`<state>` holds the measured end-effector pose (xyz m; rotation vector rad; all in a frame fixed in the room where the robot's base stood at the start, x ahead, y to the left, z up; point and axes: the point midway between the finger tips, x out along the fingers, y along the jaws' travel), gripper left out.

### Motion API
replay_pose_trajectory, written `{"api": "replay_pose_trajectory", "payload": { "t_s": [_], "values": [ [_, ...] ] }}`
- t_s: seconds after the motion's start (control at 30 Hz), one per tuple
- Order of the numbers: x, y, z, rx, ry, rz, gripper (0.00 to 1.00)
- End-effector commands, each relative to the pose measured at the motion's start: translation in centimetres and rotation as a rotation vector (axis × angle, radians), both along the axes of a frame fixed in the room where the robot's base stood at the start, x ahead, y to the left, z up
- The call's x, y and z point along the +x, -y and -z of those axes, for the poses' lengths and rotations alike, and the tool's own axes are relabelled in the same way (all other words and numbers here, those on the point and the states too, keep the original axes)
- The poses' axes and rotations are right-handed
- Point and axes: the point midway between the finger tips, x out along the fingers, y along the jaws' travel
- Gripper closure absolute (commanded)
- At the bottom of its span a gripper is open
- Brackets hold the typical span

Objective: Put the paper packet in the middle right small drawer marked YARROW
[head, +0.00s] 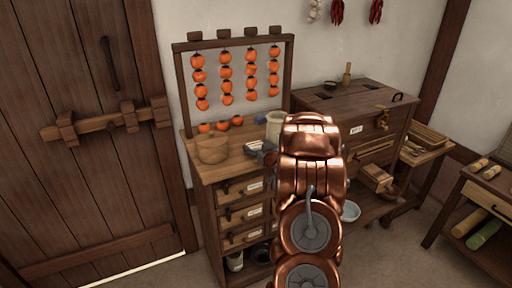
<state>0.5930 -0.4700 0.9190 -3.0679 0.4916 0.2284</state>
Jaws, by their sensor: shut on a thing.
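My gripper (264,153) is small and dark grey, mostly hidden behind my copper arm, over the right part of the cabinet's wooden top. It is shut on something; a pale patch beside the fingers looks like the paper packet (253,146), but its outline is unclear. The cabinet (205,192) below has small drawers with white labels. The left-hand middle drawer (238,214) shows and looks closed. The right-hand drawers, where the YARROW drawer would be, are hidden behind my arm. The labels are too small to read.
A round wooden box (212,149) and loose orange fruit stand on the cabinet top, under a rack (183,90) of hanging fruit. A pale jar (274,125) is close to my gripper. A wooden chest (365,103) stands to the right. Floor is clear before the door (85,150).

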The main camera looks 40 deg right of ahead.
Motion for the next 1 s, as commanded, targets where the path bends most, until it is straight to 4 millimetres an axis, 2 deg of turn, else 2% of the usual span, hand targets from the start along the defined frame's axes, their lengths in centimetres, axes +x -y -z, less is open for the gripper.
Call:
{"api": "replay_pose_trajectory", "payload": {
  "t_s": [0.03, 0.07, 0.27, 0.7, 0.87, 1.0],
  "values": [
    [0.0, 0.0, 0.2, 0.0, 0.0, 0.0, 0.57],
    [0.0, 0.0, 0.1, 0.0, 0.0, 0.0, 0.25],
    [0.0, 0.0, 0.1, 0.0, 0.0, 0.0, 0.04],
    [-0.1, 0.0, -0.3, 0.0, 0.0, 0.0, 0.03],
    [-1.5, -0.4, -0.5, -0.002, 0.0, 0.001, 0.03],
    [-3.5, -1.0, -0.6, 0.0, -0.003, 0.003, 0.03]
  ]
}}
